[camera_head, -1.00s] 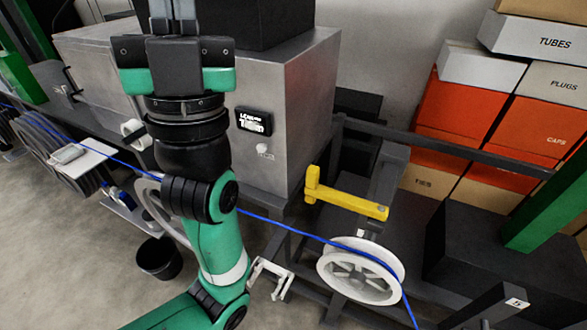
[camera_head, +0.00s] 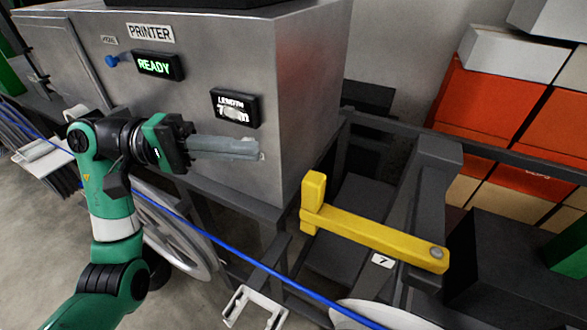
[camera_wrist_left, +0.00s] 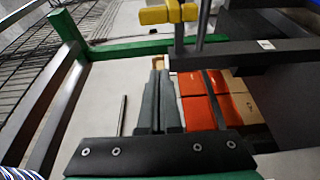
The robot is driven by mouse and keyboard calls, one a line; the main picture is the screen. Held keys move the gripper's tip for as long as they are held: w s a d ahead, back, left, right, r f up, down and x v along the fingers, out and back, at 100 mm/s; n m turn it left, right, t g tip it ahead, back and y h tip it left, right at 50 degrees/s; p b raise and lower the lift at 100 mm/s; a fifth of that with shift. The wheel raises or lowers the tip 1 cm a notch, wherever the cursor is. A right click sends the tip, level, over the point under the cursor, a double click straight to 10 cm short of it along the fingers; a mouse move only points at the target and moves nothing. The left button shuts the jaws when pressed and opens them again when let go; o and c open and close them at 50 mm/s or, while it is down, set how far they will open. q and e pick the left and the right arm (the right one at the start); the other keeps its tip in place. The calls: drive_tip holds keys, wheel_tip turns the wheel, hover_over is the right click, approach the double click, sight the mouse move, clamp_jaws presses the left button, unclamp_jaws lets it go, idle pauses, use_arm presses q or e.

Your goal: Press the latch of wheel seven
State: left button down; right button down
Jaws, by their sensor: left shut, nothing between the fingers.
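The yellow latch (camera_head: 372,240) reaches over the dark frame in the middle right of the head view, with an upright block at its left end. A small label reading 7 (camera_head: 382,261) is just below it. Part of the white wheel (camera_head: 365,314) shows at the bottom edge, with the blue cable (camera_head: 240,257) running down to it. My left gripper (camera_head: 258,148) is shut and empty, up and left of the latch, before the printer's front. In the wrist view its fingers (camera_wrist_left: 158,73) lie together and a yellow part (camera_wrist_left: 168,14) shows beyond. My right gripper is not in view.
The metal printer (camera_head: 300,100) stands behind my left gripper, with a READY display (camera_head: 156,66) and a length display (camera_head: 236,108). Dark rails (camera_head: 480,155) surround the latch. Orange boxes (camera_head: 490,100) are stacked at the right. A white bracket (camera_head: 255,307) is below.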

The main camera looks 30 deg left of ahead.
use_arm(q)
drive_tip(key=shift+d+r, duration=0.1)
drive_tip(key=shift+d, duration=0.05)
drive_tip(key=d+p, duration=0.4)
drive_tip(key=d, duration=0.5)
drive_tip(key=shift+w+d, duration=0.15)
idle(0.4)
